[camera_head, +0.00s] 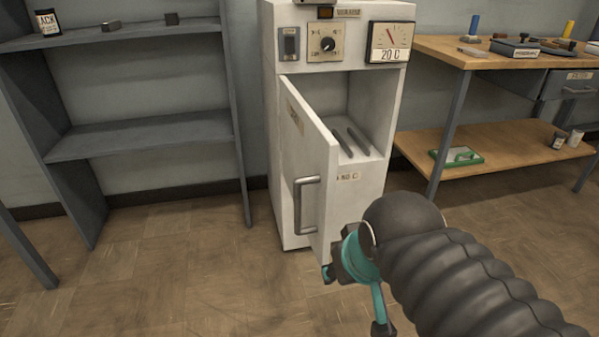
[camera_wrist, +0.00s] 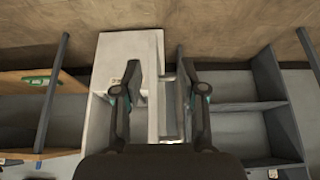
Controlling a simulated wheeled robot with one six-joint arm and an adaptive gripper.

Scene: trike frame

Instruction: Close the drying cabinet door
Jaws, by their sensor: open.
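A grey bar handle (camera_head: 307,203) is on the door's outer face, which is turned left. My gripper (camera_head: 353,298) is low, by the lower part of the door's free edge, and partly hides it. In the wrist view my gripper (camera_wrist: 160,88) is open, with its two fingers apart. The door (camera_wrist: 153,110) shows between the fingers; I cannot tell whether they touch it.
Grey shelving (camera_head: 140,135) stands left of the cabinet, with a gap of floor between. A wooden workbench (camera_head: 440,50) with a lower shelf holding a green tray (camera_head: 457,157) is close on the right. The tiled floor (camera_head: 170,270) in front is clear.

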